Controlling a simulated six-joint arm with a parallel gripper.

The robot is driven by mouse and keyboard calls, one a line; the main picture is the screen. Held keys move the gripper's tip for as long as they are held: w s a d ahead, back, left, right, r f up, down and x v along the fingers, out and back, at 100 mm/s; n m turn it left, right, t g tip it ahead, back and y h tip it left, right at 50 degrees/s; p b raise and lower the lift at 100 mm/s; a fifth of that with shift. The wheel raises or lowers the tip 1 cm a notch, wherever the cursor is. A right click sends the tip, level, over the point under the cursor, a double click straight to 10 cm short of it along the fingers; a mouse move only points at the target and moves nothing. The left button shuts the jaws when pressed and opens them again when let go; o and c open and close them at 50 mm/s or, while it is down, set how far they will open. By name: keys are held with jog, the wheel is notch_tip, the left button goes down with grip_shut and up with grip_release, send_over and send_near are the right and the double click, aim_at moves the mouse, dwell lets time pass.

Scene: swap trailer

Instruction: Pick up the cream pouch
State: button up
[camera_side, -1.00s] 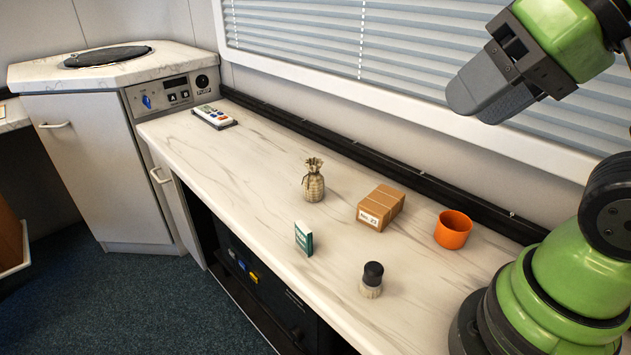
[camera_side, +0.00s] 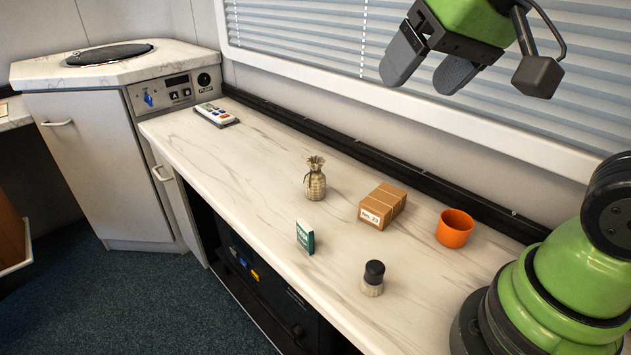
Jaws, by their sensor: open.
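The cream pouch (camera_side: 315,184) stands upright on the marble-patterned counter (camera_side: 250,190), with a gathered, tied neck. My gripper (camera_side: 424,80) is high above the counter, in front of the window blinds, up and to the right of the pouch in the picture. Its two grey fingers are apart with nothing between them. The pouch is fully in view and apart from the gripper.
A cardboard box (camera_side: 382,206) and an orange cup (camera_side: 454,228) stand right of the pouch. A small green-and-white box (camera_side: 305,237) and a black-topped jar (camera_side: 373,279) are nearer the front edge. The counter's left-middle is clear.

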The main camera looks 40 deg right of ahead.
jog(key=w+d+f+h, duration=0.1)
jog(key=w+f, duration=0.2)
jog(key=w, duration=0.4)
jog(key=g+h, duration=0.1)
jog(key=g, duration=0.1)
send_near(317, 171)
jog(key=shift+n+h, duration=0.3)
jog(key=shift+n, duration=0.3)
jog(key=x, duration=0.3)
jog(key=a+x, duration=0.1)
jog(key=x, duration=0.1)
jog(key=shift+w+f, duration=0.15)
jog(key=shift+f, duration=0.2)
jog(key=shift+d+x, duration=0.15)
jog(key=shift+x, duration=1.3)
jog(key=shift+d+x, duration=0.2)
jog(key=shift+x, duration=1.2)
jog(key=shift+r, duration=0.1)
jog(key=c, duration=1)
